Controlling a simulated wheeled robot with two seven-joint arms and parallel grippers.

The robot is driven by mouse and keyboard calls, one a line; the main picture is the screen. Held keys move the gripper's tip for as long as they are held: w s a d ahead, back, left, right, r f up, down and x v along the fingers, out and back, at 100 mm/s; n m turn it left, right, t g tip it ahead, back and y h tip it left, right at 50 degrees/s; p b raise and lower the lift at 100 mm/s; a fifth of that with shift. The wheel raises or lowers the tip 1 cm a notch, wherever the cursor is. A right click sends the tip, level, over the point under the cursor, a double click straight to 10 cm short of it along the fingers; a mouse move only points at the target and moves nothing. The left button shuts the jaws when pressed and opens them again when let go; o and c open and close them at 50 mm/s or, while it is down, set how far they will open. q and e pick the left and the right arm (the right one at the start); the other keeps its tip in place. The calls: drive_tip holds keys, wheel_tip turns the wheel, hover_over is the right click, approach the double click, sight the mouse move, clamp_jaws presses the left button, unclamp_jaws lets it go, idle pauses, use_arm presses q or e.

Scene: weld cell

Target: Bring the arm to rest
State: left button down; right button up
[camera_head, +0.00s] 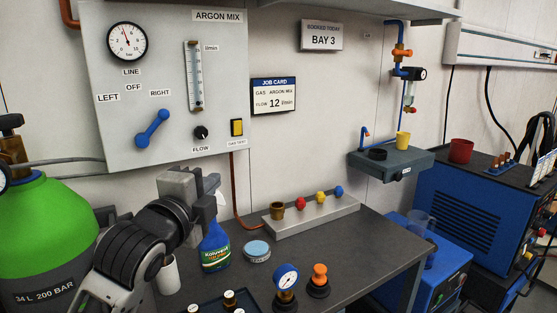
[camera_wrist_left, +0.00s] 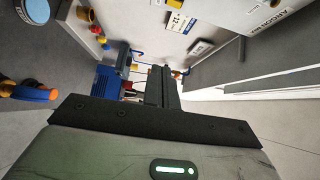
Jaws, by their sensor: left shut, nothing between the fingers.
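My left arm (camera_head: 140,240) comes in from the lower left in the head view, its dark wrist bent upward. My left gripper (camera_head: 205,192) is above the bench, in front of the wall below the argon panel. It is shut and holds nothing. In the left wrist view the dark gripper (camera_wrist_left: 160,88) shows in the middle with its fingers together. The blue spray bottle (camera_head: 214,250) stands just below and behind the gripper in the head view; I cannot tell how far apart they are. My right gripper is out of view.
The argon panel (camera_head: 170,70) has a blue lever (camera_head: 152,128). A green cylinder (camera_head: 45,235) stands left. The bench's right part is bare.

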use_arm(q)
drive_tip(key=s+a+f+n+g+y, duration=0.1)
drive_tip(key=s+f+n+g, duration=0.1)
drive_tip(key=f, duration=0.5)
drive_tip(key=s+a+f+n+g+y, duration=0.1)
drive_tip(key=s+f+n+g, duration=0.1)
drive_tip(key=s+f+n, duration=0.2)
drive_tip(key=s+a+f+n+g, duration=0.2)
drive_tip(key=s+f, duration=0.4)
drive_tip(key=f, duration=0.4)
drive_tip(key=shift+n+g+y, duration=0.4)
drive_tip(key=shift+n, duration=0.4)
drive_tip(key=s+a+f+n+g+y, duration=0.15)
drive_tip(key=s+f+n+g, duration=0.35)
drive_tip(key=s, duration=0.5)
drive_tip(key=s+a+f+n+g, duration=0.2)
drive_tip(key=s+a+f+n, duration=0.3)
drive_tip(key=s, duration=0.6)
drive_tip(key=w+d+f+m+t+h, duration=0.1)
drive_tip(key=w+d+f+t+h, duration=0.1)
drive_tip(key=w+d+f+t, duration=0.4)
drive_tip(key=shift+w+d+f+m, duration=0.35)
drive_tip(key=shift+d+f, duration=0.45)
drive_tip(key=shift+f, duration=1.05)
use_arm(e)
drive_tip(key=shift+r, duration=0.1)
use_arm(q)
drive_tip(key=shift+h, duration=0.25)
